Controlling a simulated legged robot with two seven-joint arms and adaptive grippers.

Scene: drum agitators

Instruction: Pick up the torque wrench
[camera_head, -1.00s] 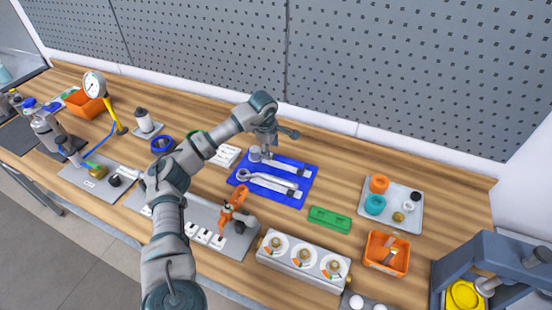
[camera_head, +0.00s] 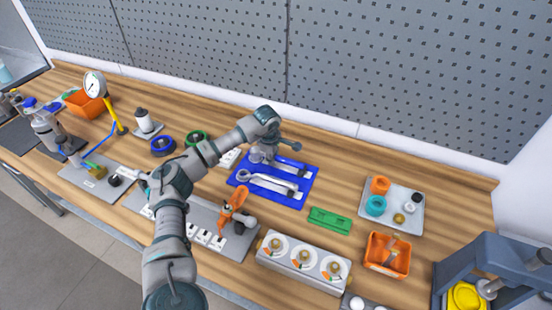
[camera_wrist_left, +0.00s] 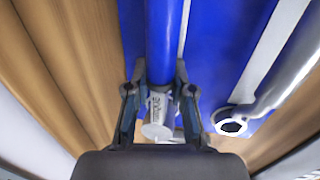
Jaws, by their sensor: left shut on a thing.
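The torque wrench shows in the left wrist view as a blue shaft (camera_wrist_left: 162,45) with a silver printed end (camera_wrist_left: 157,118). In the head view its blue part (camera_head: 289,160) lies along the back of the blue mat (camera_head: 300,197). My left gripper (camera_head: 262,158) is over its left end and hides part of it. In the left wrist view my left gripper (camera_wrist_left: 160,95) has a finger on each side of the wrench and is shut on it. I cannot tell whether it is clear of the mat. My right gripper is not in view.
A silver spanner (camera_head: 262,182) lies in front on the mat, close beside the wrench; its ring end (camera_wrist_left: 231,124) shows too. A green block (camera_head: 330,219), grey tray (camera_head: 417,222), gauge box (camera_head: 304,261) and orange clamp (camera_head: 233,203) stand nearby. The pegboard wall (camera_head: 400,70) rises behind.

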